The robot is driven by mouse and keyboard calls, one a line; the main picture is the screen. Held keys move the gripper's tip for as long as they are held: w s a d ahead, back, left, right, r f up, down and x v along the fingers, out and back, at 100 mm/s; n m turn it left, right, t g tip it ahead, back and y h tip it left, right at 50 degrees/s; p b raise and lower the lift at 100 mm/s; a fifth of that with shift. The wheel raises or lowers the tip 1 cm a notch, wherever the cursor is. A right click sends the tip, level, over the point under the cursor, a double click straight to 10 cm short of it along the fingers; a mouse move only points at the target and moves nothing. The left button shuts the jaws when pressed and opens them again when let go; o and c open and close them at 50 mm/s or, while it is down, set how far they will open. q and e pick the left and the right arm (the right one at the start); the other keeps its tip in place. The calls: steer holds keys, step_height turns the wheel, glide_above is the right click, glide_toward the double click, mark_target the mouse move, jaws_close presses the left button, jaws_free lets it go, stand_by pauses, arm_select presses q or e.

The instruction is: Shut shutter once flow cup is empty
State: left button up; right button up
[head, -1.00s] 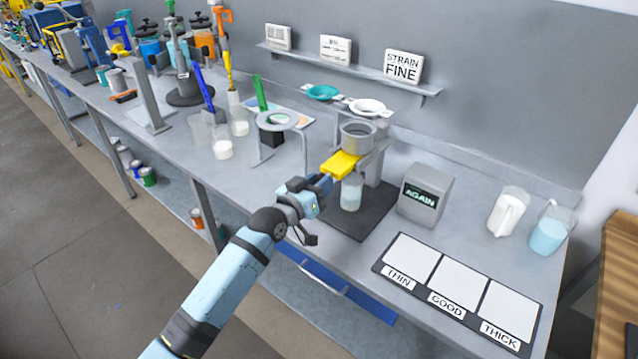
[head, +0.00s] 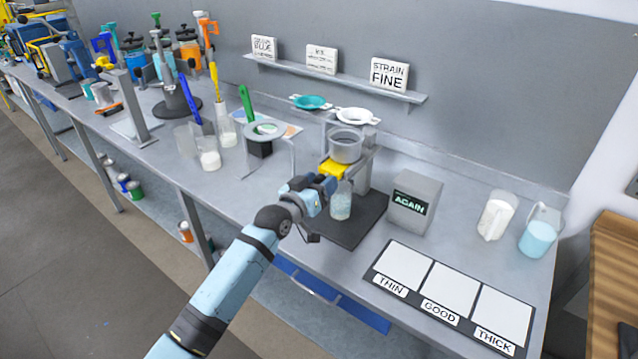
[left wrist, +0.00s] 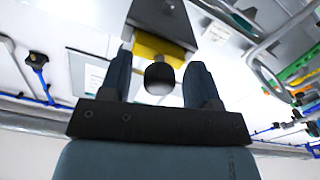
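The grey flow cup (head: 346,147) sits in a stand on the bench, and its inside is too small to read. The yellow shutter (head: 333,168) is right below it. A clear beaker (head: 341,203) with pale liquid stands under the cup on a dark mat. My left gripper (head: 328,186) is at the shutter's front end. In the left wrist view its fingers (left wrist: 160,85) are apart, with a dark round knob (left wrist: 160,77) between them and a gap on each side. The yellow shutter (left wrist: 158,50) shows just beyond. My right gripper is not in view.
A grey box with a display reading AGAIN (head: 415,203) stands right of the stand. A THIN, GOOD, THICK board (head: 452,290) lies at the front. Two jugs, one white (head: 496,215) and one blue (head: 538,235), stand at the right. A ring stand (head: 265,130) is at the left.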

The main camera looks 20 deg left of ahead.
arm_select(q)
steer(key=b+v, duration=0.1)
steer(key=v, duration=1.2)
steer(key=shift+s+b, duration=0.4)
steer(key=shift+a, duration=0.1)
steer(key=s+d+f+m+g+y+p, duration=0.2)
steer(key=s+f+g, duration=0.4)
steer(key=s+f, duration=1.5)
steer(key=s+d+y+p, duration=0.1)
steer(key=s+p, duration=0.1)
steer(key=s, duration=0.2)
steer(key=shift+f+p, duration=0.3)
steer(key=shift+f, duration=0.05)
steer(key=shift+s+d, duration=0.1)
steer(key=shift+s, duration=0.05)
